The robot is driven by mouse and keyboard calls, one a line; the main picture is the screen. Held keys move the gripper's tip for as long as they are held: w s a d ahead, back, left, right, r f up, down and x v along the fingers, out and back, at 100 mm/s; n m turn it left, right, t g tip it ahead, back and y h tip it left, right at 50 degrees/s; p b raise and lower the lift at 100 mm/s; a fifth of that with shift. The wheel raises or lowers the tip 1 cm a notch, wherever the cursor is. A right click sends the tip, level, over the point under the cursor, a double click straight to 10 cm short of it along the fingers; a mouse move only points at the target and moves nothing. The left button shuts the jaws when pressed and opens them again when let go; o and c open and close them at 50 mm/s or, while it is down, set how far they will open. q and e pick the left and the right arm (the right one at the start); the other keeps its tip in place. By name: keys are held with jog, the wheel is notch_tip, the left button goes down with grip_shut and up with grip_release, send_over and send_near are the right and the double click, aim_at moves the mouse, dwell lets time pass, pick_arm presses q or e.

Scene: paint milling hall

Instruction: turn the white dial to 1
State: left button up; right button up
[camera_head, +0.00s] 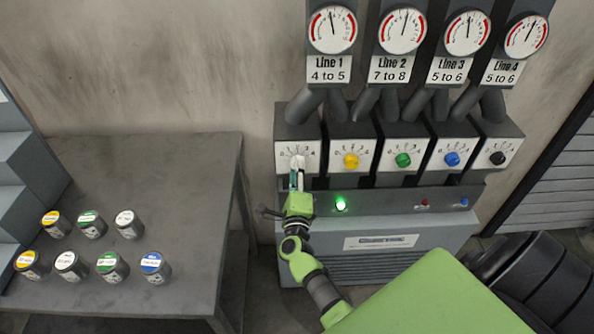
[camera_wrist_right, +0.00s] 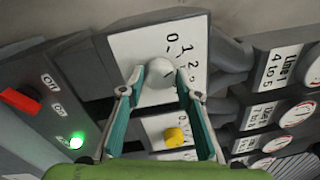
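The white dial (camera_wrist_right: 158,73) is a round knob on the leftmost white scale plate (camera_wrist_right: 148,43), under the Line 1 gauge. My right gripper (camera_head: 297,166) reaches up to it from below in the head view and covers much of it. In the right wrist view its two teal-padded fingers (camera_wrist_right: 161,77) lie on opposite sides of the dial, with no clear gap, and appear closed on it. The numbers 0, 1 and 2 show beside the dial. The dial's pointer mark is not clear. My left gripper is not in view.
Yellow (camera_head: 351,160), green (camera_head: 403,159), blue (camera_head: 452,159) and black (camera_head: 497,158) dials sit to the right. A lit green button (camera_head: 340,204) is below. A red switch (camera_wrist_right: 21,100) is close to the gripper. Several jars stand on the left table (camera_head: 180,200).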

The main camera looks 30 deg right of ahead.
jog(key=shift+o, duration=1)
jog(key=v, duration=0.7)
jog(key=shift+s, duration=0.25)
jog(key=shift+a, duration=0.2)
